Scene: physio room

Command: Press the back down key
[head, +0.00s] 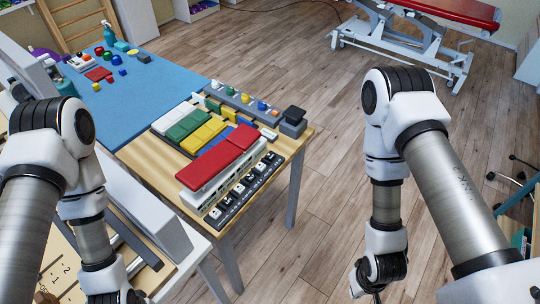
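A row of black and white keys (244,189) runs along the front right edge of the wooden table. Its markings are too small to read, so I cannot tell which key is back down. My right gripper (365,284) hangs low at the bottom of the head view, right of the table and apart from the keys. It is small and partly cut off, and whether its fingers are open is unclear. My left arm comes down at the left, over the near side. Its gripper is below the picture edge.
Red pads (216,158), yellow pads (203,136) and green pads (188,124) lie behind the keys. A black-topped grey block (293,121) stands at the table's right corner. A blue mat (140,98) holds small objects. A treatment couch (415,30) stands far back. Floor right of the table is clear.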

